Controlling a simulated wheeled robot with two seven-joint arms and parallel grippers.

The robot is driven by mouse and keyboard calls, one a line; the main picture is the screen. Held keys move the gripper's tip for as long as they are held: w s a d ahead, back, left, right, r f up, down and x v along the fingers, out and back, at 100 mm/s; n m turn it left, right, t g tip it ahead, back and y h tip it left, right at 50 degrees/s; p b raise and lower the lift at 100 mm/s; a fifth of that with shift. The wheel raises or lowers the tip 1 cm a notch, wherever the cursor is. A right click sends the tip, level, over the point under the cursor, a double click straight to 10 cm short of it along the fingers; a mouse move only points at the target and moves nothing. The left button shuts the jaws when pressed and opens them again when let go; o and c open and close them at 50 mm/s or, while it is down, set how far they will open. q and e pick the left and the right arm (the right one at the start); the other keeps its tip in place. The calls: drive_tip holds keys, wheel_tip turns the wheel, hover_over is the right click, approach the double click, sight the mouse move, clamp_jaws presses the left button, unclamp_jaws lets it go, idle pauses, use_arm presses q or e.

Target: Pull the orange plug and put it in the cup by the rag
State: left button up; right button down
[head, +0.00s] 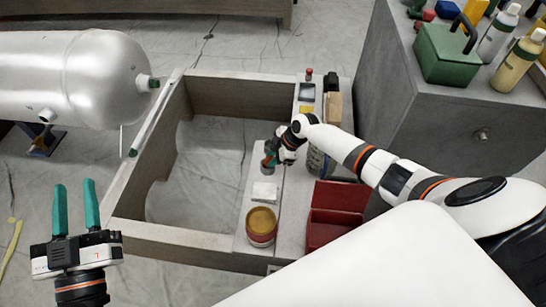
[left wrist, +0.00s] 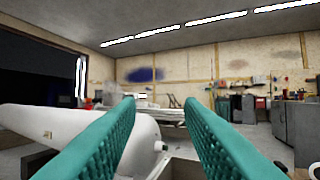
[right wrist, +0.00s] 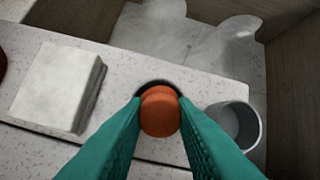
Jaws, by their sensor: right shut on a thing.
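The orange plug (right wrist: 160,111) is between the fingertips of my right gripper (right wrist: 160,112), which is shut on it. A dark round hole (right wrist: 158,85) shows behind the plug; I cannot tell whether the plug's lower end is still in it. A grey-white cup (right wrist: 240,126) stands right of the plug in the right wrist view. A folded whitish rag (right wrist: 60,85) lies to the left on the speckled ledge; it also shows in the head view (head: 265,192). A red tin-like cup with a tan top (head: 261,226) stands beside the rag. My left gripper (head: 75,205) is open and empty.
A wooden-sided frame (head: 135,190) surrounds an open pit. A red bin (head: 335,210) stands right of the ledge. A large white tank (head: 75,75) lies at left. A grey cabinet (head: 450,120) carries a green toolbox (head: 445,55) and bottles.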

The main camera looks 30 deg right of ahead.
use_arm(q)
drive_tip(key=shift+s+r+t+h, duration=0.15)
drive_tip(key=shift+r+t+h, duration=0.15)
drive_tip(key=shift+r, duration=0.05)
use_arm(e)
drive_tip(key=shift+f, duration=0.15)
drive_tip(key=shift+f, duration=0.1)
drive_tip(key=c, duration=1.1)
unclamp_jaws()
use_arm(q)
drive_tip(key=shift+s+r+t, duration=0.1)
drive_tip(key=shift+r+t, duration=0.2)
drive_tip(key=shift+r, duration=0.15)
drive_tip(key=s+a+f+g+y+p, duration=0.1)
drive_tip(key=f+g+y+p, duration=0.1)
drive_tip(key=f+g, duration=0.3)
drive_tip(key=s+a+f+g+y+p, duration=0.1)
drive_tip(key=s+a+f+g+p, duration=0.1)
drive_tip(key=f+g, duration=0.4)
wheel_tip(320, 180, down, 4)
drive_tip(key=shift+s+a+f+g+y, duration=0.1)
drive_tip(key=shift+s+a+g+y, duration=0.1)
drive_tip(key=shift+g+y, duration=0.15)
use_arm(e)
drive_tip(key=v, duration=1.2)
drive_tip(key=shift+s, duration=0.1)
